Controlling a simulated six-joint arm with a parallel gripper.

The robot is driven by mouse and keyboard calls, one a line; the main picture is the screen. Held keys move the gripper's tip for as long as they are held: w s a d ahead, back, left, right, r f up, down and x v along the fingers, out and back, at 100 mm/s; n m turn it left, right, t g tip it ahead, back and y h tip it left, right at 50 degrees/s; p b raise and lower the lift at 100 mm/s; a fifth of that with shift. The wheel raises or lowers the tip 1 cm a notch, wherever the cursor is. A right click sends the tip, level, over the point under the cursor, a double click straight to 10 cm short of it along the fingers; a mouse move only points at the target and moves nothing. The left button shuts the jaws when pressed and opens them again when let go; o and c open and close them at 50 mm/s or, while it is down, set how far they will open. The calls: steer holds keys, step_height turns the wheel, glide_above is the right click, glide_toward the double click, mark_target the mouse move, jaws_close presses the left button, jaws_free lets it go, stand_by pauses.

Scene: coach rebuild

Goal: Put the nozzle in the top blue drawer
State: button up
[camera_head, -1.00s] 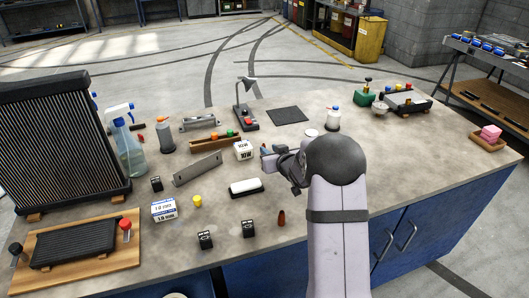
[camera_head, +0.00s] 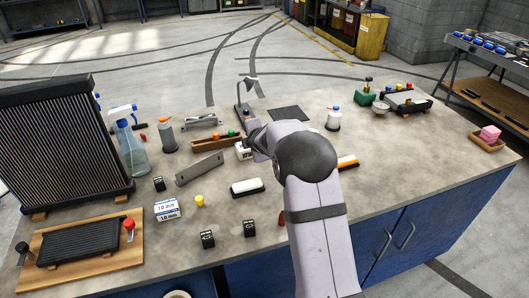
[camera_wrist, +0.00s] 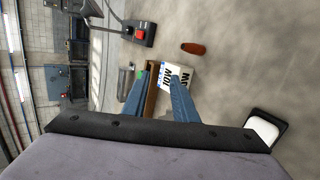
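A small copper-brown cone (camera_head: 281,217), possibly the nozzle, stands near the bench's front edge, partly hidden by my arm in the head view. A brown rounded piece (camera_wrist: 191,48) lies on the bench in the wrist view; I cannot tell whether it is the nozzle. My gripper (camera_wrist: 156,77) is open, its two blue fingers apart with nothing gripped between them. It is above the bench by the white 10W box (camera_wrist: 177,75). The blue cabinet front (camera_head: 425,222) under the bench shows handles; I cannot tell which part is the top drawer.
A white-topped black block (camera_head: 247,187), a marked box (camera_head: 167,209), a yellow cap (camera_head: 200,201) and black clips (camera_head: 208,240) stand on the near bench. The bench's right front is clear.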

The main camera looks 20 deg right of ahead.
steer(key=d+n, duration=0.1)
steer(key=n, duration=0.2)
steer(key=s+d+f+n+g+h, duration=0.1)
steer(key=n, duration=0.1)
steer(key=s+d+f+n, duration=0.1)
steer(key=n, duration=0.2)
steer(key=shift+s+n+g, duration=0.15)
steer(key=shift+n+g, duration=0.15)
steer(key=shift+g, duration=0.1)
steer(key=n, duration=0.3)
steer(key=shift+s+d+f+h, duration=0.3)
steer(key=shift+s+h, duration=0.05)
steer(key=shift+h, duration=0.05)
steer(key=shift+n, duration=1.2)
steer(key=shift+x, duration=1.1)
steer(key=shift+d+f+p, duration=0.1)
steer(key=shift+p, duration=0.2)
steer(key=shift+p+x, duration=0.95)
steer(key=shift+x, duration=1.55)
jaws_close()
